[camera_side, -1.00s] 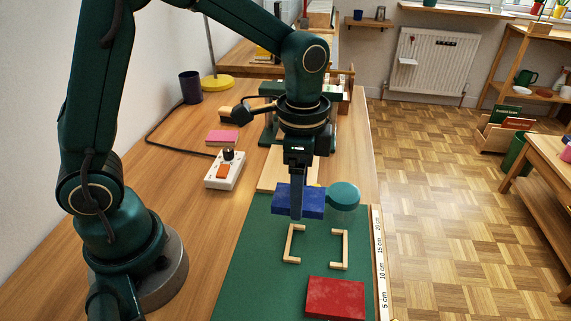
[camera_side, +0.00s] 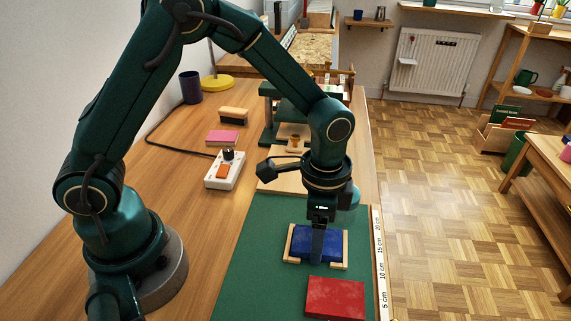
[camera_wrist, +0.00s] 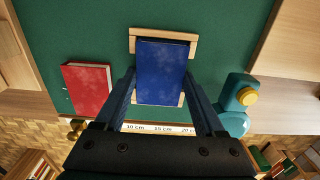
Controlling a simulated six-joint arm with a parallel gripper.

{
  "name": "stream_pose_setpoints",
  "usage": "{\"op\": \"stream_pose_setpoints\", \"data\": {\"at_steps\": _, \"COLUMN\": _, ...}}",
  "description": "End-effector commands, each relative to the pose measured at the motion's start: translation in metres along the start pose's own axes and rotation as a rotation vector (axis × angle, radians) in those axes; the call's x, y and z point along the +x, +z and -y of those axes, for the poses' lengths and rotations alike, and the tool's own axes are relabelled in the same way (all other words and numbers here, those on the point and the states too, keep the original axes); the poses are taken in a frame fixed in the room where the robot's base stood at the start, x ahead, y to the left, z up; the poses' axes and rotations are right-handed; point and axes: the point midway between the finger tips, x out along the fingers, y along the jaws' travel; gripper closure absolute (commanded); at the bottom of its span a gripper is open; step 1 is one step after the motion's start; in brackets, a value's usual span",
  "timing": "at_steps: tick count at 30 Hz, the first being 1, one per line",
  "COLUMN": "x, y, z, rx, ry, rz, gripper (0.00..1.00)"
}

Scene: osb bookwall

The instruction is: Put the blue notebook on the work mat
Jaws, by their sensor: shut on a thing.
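The blue notebook (camera_side: 307,243) is over the green work mat (camera_side: 262,222), within the wooden corner frame (camera_side: 345,246). In the wrist view the notebook (camera_wrist: 162,72) covers the middle of the frame, with wooden strips (camera_wrist: 190,40) showing past its edges. My gripper (camera_side: 318,250) points down and is shut on the notebook; in the wrist view its fingers (camera_wrist: 160,100) stand on either side of it. I cannot tell whether the notebook touches the mat or is slightly above it. The hidden side of the notebook lies behind my fingers.
A red book (camera_side: 335,298) lies on the mat close in front of the frame; it is to the left in the wrist view (camera_wrist: 87,88). A teal round-topped object (camera_wrist: 236,105) stands beside the mat. A ruler (camera_side: 379,255) runs along the right edge.

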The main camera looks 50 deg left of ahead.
Motion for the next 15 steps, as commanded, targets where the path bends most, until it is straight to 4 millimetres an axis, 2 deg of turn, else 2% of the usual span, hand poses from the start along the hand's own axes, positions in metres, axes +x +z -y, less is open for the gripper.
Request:
{"op": "stream_pose_setpoints", "data": {"at_steps": 2, "x": 0.0026, "y": 0.0002, "z": -0.0001, "rx": 0.000, "ry": 0.001, "rz": 0.001, "gripper": 0.84}}
{"op": "stream_pose_setpoints", "data": {"at_steps": 3, "x": 0.0029, "y": 0.0002, "z": -0.0001, "rx": 0.000, "ry": 0.001, "rz": 0.001, "gripper": 0.21}}
{"op": "stream_pose_setpoints", "data": {"at_steps": 5, "x": 0.0026, "y": 0.0002, "z": 0.0000, "rx": 0.000, "ry": 0.000, "rz": 0.001, "gripper": 0.00}}
{"op": "stream_pose_setpoints", "data": {"at_steps": 15, "x": -0.0025, "y": -0.0003, "z": 0.0002, "rx": 0.000, "ry": -0.001, "rz": -0.001, "gripper": 0.00}}
